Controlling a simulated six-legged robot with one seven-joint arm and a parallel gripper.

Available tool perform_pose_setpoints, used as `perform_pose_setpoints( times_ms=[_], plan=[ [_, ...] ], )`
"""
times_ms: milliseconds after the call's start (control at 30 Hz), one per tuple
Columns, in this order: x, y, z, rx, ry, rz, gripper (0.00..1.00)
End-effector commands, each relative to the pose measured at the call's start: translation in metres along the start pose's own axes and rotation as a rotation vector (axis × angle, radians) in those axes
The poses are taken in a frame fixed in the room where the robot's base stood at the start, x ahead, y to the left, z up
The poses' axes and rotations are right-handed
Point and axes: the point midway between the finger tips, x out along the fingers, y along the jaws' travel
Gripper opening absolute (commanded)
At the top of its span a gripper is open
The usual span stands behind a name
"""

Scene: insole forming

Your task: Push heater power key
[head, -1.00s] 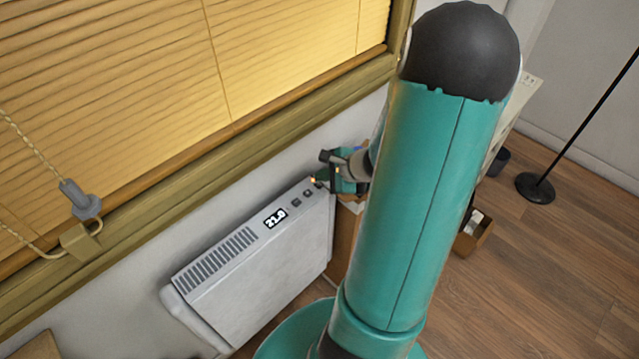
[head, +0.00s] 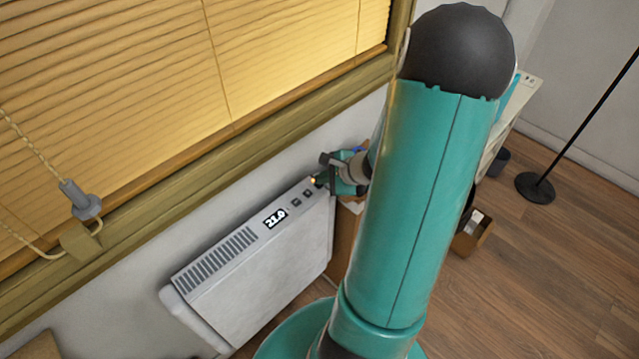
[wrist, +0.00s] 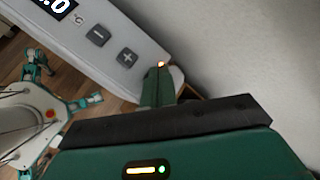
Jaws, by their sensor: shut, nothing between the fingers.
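The white heater (head: 262,287) stands against the wall under the window, its lit display (head: 275,217) reading 21.0. Its minus key (wrist: 98,36) and plus key (wrist: 127,57) show clear in the wrist view. A small glowing orange-white spot (wrist: 161,64) shows at the panel's end past the plus key, where the power key seems to be. My gripper (wrist: 160,73) is shut and empty, its fingertips right at that glow. The fingers hide most of the key there, and I cannot tell whether they touch it. In the head view my gripper (head: 319,181) is at the heater's right end.
The wall and window blind (head: 180,80) are close behind the heater. A brown cabinet side stands just right of the heater, under my gripper. A lamp base (head: 535,187) and a small box (head: 472,235) are on the floor at right.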

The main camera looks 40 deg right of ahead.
Motion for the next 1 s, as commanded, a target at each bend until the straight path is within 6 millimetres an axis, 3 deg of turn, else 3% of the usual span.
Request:
perform_pose_setpoints(
  times_ms=[1000],
  plan=[
    [-0.0069,-0.0048,0.0046,-0.001,0.000,0.000,0.00]
  ],
)
